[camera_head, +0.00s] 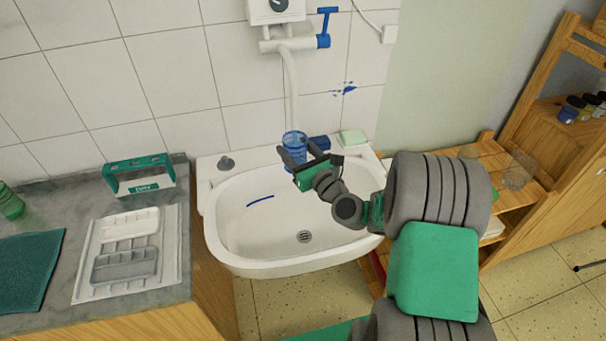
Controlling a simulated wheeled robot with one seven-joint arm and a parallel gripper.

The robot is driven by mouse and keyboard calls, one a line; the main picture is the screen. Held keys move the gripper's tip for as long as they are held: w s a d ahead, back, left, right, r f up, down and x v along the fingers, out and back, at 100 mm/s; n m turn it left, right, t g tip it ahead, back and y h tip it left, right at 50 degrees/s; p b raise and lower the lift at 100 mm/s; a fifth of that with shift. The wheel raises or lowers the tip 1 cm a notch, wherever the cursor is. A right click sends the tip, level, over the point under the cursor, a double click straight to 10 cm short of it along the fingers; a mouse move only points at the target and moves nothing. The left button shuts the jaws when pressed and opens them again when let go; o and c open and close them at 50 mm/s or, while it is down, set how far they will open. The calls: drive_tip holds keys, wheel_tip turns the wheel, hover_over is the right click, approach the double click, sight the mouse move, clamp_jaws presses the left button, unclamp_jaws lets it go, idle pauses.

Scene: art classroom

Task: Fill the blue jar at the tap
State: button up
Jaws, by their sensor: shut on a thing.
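The blue jar (294,141) is translucent and upright over the back of the white sink (225,240). My gripper (294,158) is shut on it, with the fingers at its lower part. The tap (291,75) is on the tiled wall above, with a long white spout that comes down to the jar's mouth. The tap's blue lever (326,24) is at the right end of the valve body. I cannot tell whether water is running or how much is in the jar.
A grey counter (60,210) at left holds a palette tray (125,262), a green caddy (140,178) and a green bottle (10,203). A blue block (319,142) and pale green soap (353,137) lie on the sink's back ledge. Wooden shelving (510,215) stands at right.

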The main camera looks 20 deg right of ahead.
drive_tip(key=shift+s, duration=3.75)
drive_tip(key=b, duration=0.1)
approach(293, 157)
drive_tip(key=a, duration=0.1)
drive_tip(key=shift+s+a+b, duration=0.25)
drive_tip(key=shift+s+b, duration=0.1)
drive_tip(key=shift+s, duration=0.7)
drive_tip(key=shift+r, duration=0.1)
